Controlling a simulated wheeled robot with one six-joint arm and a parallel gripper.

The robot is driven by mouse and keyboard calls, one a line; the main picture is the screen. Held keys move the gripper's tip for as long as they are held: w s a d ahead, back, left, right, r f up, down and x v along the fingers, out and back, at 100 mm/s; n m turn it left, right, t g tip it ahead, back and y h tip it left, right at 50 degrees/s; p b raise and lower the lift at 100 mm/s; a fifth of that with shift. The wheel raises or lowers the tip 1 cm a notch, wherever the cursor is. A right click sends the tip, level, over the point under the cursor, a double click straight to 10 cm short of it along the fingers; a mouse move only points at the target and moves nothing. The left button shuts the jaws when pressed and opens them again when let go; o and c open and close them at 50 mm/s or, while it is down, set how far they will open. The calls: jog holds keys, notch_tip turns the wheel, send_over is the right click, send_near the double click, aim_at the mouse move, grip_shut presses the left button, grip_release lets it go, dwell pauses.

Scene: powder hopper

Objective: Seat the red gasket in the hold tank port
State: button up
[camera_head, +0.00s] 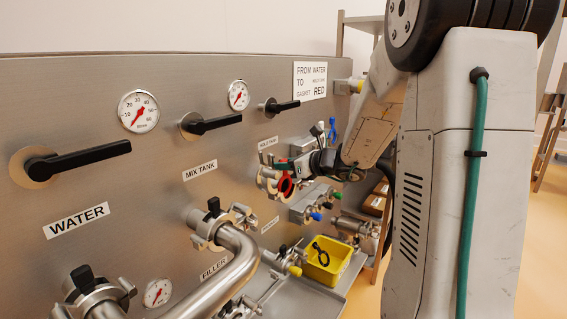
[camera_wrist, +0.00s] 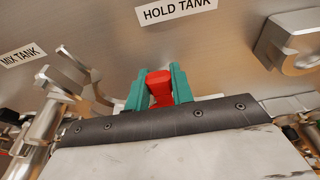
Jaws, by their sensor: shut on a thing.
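The red gasket (camera_head: 286,187) shows as a red ring at the hold tank port (camera_head: 264,181), below the HOLD TANK label (camera_head: 268,142). My gripper (camera_wrist: 158,88) has green fingers and is shut on the gasket, which shows as a red piece (camera_wrist: 159,84) between them in the wrist view. In the head view my gripper (camera_head: 285,166) is right at the port. The ring appears in front of the port opening; whether it touches the port face or is fully seated I cannot tell. The port is largely hidden in the wrist view.
An open metal clamp (camera_wrist: 75,70) stands left of my fingers, and another metal fitting (camera_wrist: 290,42) is at the right. A bent steel pipe (camera_head: 235,262) runs from the mix tank port. A yellow bin (camera_head: 340,262) and a row of colored-ended fittings (camera_head: 310,206) lie below.

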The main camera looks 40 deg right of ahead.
jog(key=shift+f, duration=0.45)
dwell(0.6)
jog(key=o, duration=0.9)
jog(key=v, duration=0.7)
jog(key=shift+s+d+r, duration=0.1)
jog(key=shift+s, duration=0.25)
